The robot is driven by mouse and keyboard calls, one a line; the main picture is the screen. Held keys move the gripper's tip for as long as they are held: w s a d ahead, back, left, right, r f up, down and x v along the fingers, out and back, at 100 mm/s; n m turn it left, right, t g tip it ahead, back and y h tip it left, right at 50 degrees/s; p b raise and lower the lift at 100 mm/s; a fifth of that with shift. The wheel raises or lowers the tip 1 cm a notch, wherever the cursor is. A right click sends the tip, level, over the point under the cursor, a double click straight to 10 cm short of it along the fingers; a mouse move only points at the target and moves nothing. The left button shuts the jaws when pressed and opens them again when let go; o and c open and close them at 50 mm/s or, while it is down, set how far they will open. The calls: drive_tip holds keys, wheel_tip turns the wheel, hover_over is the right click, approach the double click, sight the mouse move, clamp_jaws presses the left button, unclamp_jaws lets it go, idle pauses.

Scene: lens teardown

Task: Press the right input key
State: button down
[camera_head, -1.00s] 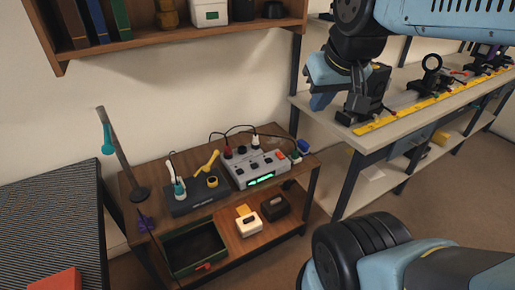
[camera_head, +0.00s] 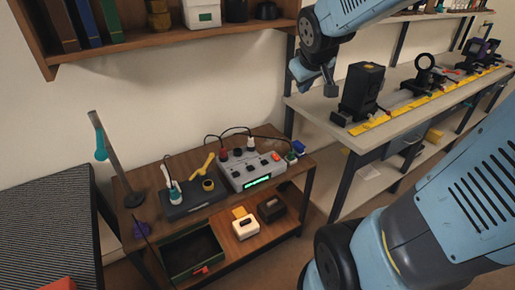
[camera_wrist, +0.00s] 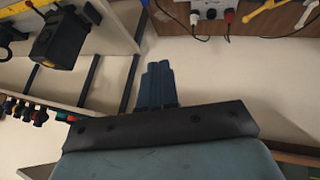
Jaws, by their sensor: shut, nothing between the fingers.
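The grey input box (camera_head: 252,174) stands on the small wooden table, with a lit green display on its front face and orange-red keys on its top. Dark, red and white plugs with cables stand along its back edge. My gripper (camera_head: 331,91) hangs in the air to the upper right of the box, well apart from it. In the wrist view my gripper (camera_wrist: 158,84) has its blue fingers together and empty. Part of the grey box (camera_wrist: 208,8) shows upside down at the top of the wrist view. Which key is the right input key is too small to tell.
A dark station (camera_head: 186,197) with a white-and-teal tool and yellow tool is left of the box. A lamp (camera_head: 118,160) stands farther left. The bench with a yellow rail (camera_head: 405,108) is at right. A shelf (camera_head: 170,38) hangs above.

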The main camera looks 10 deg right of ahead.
drive_tip(key=w+d+f+n, duration=0.1)
drive_tip(key=w+f+n, duration=0.2)
drive_tip(key=w+f, duration=0.55)
drive_tip(key=n+y, duration=0.6)
drive_tip(key=n, duration=0.3)
hover_over(266, 163)
wheel_tip(266, 163, down, 22)
drive_tip(key=shift+w+f+t, duration=0.15)
drive_tip(key=shift+w+t, duration=0.15)
drive_tip(key=shift+t, duration=0.1)
drive_tip(key=shift+f, duration=0.1)
drive_tip(key=shift+f, duration=4.3)
drive_tip(key=shift+f, duration=0.1)
drive_tip(key=shift+s+f, duration=0.15)
drive_tip(key=shift+f, duration=0.1)
